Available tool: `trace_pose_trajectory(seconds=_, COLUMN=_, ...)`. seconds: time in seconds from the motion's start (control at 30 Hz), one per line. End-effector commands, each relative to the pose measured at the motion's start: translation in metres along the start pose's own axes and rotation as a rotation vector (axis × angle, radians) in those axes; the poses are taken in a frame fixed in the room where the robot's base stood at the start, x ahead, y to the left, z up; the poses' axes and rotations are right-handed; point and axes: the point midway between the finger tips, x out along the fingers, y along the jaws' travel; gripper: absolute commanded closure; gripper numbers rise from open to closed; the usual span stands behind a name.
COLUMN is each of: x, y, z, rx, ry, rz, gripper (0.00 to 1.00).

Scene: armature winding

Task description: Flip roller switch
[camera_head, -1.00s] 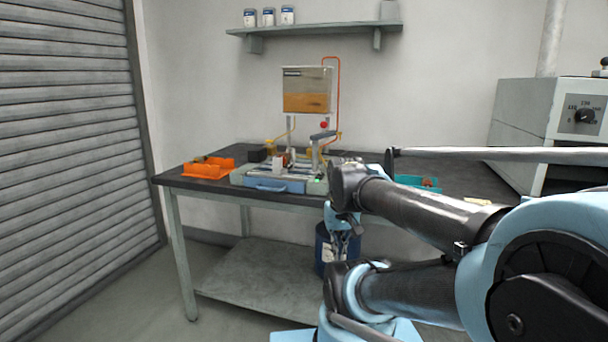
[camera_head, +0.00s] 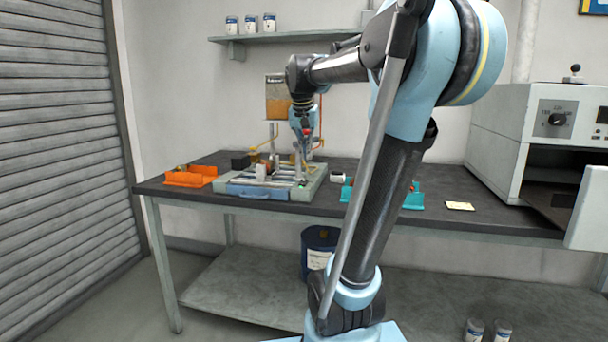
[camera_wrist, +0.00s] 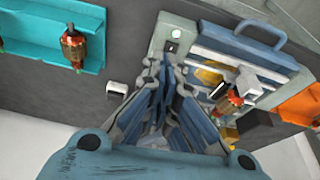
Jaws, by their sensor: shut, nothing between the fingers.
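The winding machine's base (camera_head: 262,190) sits on the table, with a blue front and handle. In the wrist view its grey corner (camera_wrist: 160,35) carries a small black switch (camera_wrist: 170,47) beside a pale round lamp (camera_wrist: 176,33). I take this black part for the roller switch; its position is too small to read. My gripper (camera_wrist: 170,68) is shut and empty, pointing down with its tips close to the switch in the picture. I cannot tell whether they touch it. In the head view my gripper (camera_head: 305,152) is over the right part of the machine, and the switch cannot be made out.
A copper-and-red armature (camera_wrist: 228,102) is on the machine. A teal holder (camera_wrist: 40,35) with another armature (camera_wrist: 73,45) and a small white box (camera_wrist: 117,87) are nearby. An orange tray (camera_head: 190,179) is at the left. An oven (camera_head: 505,135) stands at the right.

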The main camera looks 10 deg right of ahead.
Motion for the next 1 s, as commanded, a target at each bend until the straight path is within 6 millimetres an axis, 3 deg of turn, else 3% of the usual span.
trace_pose_trajectory(seconds=0.1, x=-0.011, y=-0.011, z=-0.026, rx=0.029, ry=0.011, rz=0.005, gripper=1.00)
trace_pose_trajectory(seconds=0.3, x=-0.020, y=-0.020, z=-0.047, rx=0.057, ry=0.021, rz=0.009, gripper=1.00)
trace_pose_trajectory(seconds=0.77, x=-0.021, y=-0.021, z=-0.051, rx=0.063, ry=0.023, rz=0.010, gripper=1.00)
trace_pose_trajectory(seconds=1.0, x=0.002, y=-0.021, z=-0.051, rx=0.064, ry=0.023, rz=0.010, gripper=1.00)
